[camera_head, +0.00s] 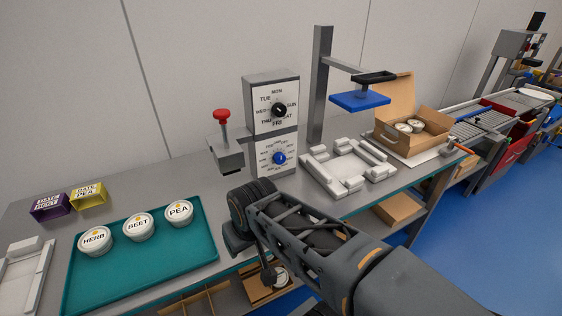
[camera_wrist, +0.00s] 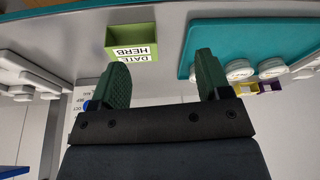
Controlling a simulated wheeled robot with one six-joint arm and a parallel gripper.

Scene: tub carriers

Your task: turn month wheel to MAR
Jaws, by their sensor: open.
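The month wheel (camera_head: 279,158) is a blue knob on the lower white dial of a grey upright box (camera_head: 271,95). Small month labels ring it, too small to read surely, and I cannot tell which month it points to. In the wrist view a sliver of blue knob (camera_wrist: 86,105) shows beside the left finger, with part of its label plate; the finger hides the rest. My gripper (camera_wrist: 160,68) is open with green fingers and nothing between them, apart from the wheel. In the head view my dark wrist is below the box and the fingertips are not clear.
A black day wheel (camera_head: 279,110) sits above. A red-knobbed press (camera_head: 222,116) stands left of the box, a white fixture (camera_head: 347,163) right. A teal tray (camera_head: 140,285) holds labelled tubs. A green DATE HERB block (camera_wrist: 118,32) lies on the table beyond my fingers.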

